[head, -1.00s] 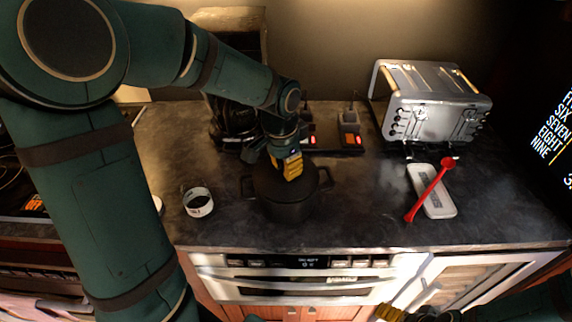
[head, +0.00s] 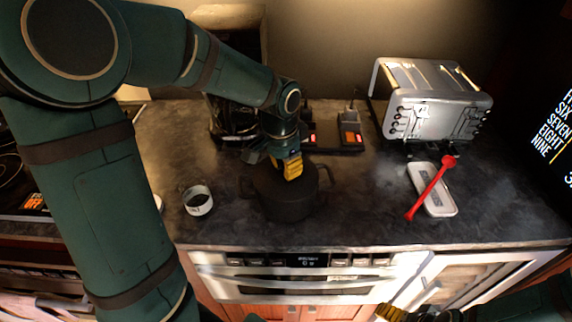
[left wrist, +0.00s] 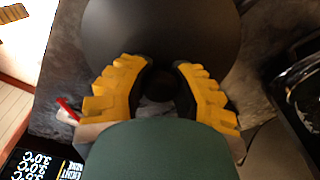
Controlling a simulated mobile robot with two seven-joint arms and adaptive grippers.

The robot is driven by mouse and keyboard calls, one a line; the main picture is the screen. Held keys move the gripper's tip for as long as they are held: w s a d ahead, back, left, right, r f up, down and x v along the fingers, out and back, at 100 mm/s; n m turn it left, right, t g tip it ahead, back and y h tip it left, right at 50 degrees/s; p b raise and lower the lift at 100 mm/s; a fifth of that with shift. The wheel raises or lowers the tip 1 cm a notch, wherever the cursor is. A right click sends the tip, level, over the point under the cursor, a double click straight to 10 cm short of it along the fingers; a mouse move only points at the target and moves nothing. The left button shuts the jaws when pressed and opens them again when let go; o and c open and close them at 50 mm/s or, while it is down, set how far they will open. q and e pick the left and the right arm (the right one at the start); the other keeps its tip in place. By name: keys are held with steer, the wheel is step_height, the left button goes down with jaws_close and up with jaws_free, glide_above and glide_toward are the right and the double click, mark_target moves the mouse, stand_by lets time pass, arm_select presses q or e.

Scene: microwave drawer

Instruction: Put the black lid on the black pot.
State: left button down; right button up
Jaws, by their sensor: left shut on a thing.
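The black pot (head: 286,208) stands on the dark counter, with a handle on each side. My left gripper (head: 290,168) is directly over it, pointing down. In the left wrist view the black lid (left wrist: 160,35) is a large dark disc, and the yellow fingers of my left gripper (left wrist: 160,88) are shut on its knob. The lid is at the pot's top, but I cannot tell whether it rests on the rim or hangs just above it. The pot is hidden in the left wrist view. My right gripper (head: 390,312) shows only partly at the bottom edge.
A white cup-like container (head: 198,201) stands left of the pot. A silver toaster (head: 430,100) is at the back right. A red spoon (head: 432,187) lies across a pale tray (head: 446,206). Black devices (head: 350,132) stand behind the pot. An oven front (head: 300,278) is below the counter.

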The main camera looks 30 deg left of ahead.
stand_by(0.3)
arm_select(q)
steer(key=shift+c, duration=0.9)
jaws_free()
steer(key=shift+r, duration=0.1)
steer(key=shift+r+p, duration=2.9)
steer(key=shift+r, duration=0.5)
